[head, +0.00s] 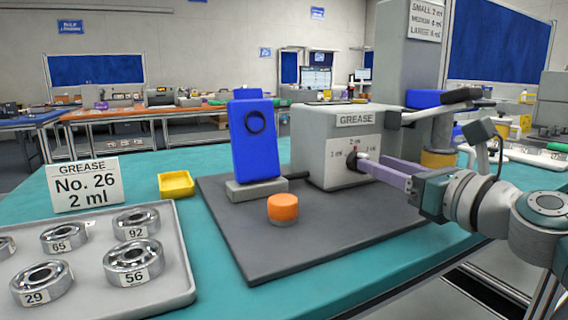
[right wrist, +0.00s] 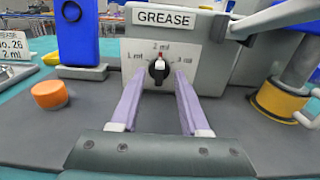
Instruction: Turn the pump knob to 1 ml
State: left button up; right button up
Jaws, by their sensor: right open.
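The grey grease pump (head: 318,135) has a black knob (right wrist: 159,70) on its front face, below a GREASE label. In the right wrist view the dial reads 1 ml at left, 2 ml at top and 3 ml at right. The knob's red-and-white pointer points up at 2 ml. My right gripper (right wrist: 159,82) is open, its two purple fingers either side of the knob, with a gap visible on both sides. In the head view the right gripper (head: 364,162) reaches in from the right and its fingers partly hide the knob. My left gripper is out of view.
A blue upright device (head: 254,150) and an orange cap (head: 283,208) are on the dark mat (head: 330,236). A yellow tray (head: 176,184), a sign reading No. 26, 2 ml (head: 86,186), and a tray (head: 176,284) of numbered bearings lie at left.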

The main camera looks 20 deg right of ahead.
jog(key=shift+w+a, duration=0.1)
jog(key=shift+w, duration=1.05)
grip_shut()
